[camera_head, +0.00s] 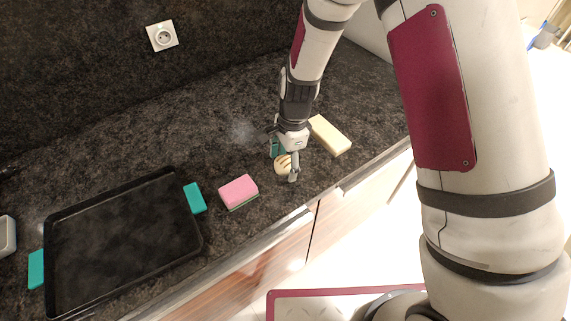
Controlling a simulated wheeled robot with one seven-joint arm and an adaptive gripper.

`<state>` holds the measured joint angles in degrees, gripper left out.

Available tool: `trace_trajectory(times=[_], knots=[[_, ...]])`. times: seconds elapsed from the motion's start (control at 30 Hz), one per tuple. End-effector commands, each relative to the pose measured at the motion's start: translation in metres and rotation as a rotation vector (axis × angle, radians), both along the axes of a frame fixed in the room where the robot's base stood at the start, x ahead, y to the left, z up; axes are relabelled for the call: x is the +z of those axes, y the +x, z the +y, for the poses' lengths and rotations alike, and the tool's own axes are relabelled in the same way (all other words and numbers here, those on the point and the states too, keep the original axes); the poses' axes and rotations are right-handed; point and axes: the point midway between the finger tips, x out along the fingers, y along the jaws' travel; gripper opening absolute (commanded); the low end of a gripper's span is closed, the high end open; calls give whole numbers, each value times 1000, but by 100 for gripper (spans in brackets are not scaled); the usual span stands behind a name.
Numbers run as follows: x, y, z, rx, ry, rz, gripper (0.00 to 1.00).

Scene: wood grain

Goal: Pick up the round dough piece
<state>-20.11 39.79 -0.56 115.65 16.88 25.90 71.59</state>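The round dough piece (281,167) is a small pale tan disc with darker marks on the dark speckled countertop. My gripper (284,165) is over it, pointing down. One finger shows at the right side of the dough and the other is at its upper left. The fingers are apart around the dough, and part of the dough is hidden behind them. Whether the fingers touch it I cannot tell.
A pink sponge (238,190) lies left of the dough, and a pale yellow block (329,135) lies close on the right. A black baking tray (190,222) with teal handles is at the left. The counter's front edge (330,190) is near. A wall socket (162,36) is behind.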

Motion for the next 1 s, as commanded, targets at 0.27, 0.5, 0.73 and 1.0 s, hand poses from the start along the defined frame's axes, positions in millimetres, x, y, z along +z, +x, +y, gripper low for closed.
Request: trace_trajectory(times=[0.27,0.5,0.73,1.0], knots=[[0,0,0,0,0,0,20],[1,0,0,0,0,0,19],[14,1,0,0,0,-2,19],[38,-20,-8,-1,-1,3,19]])
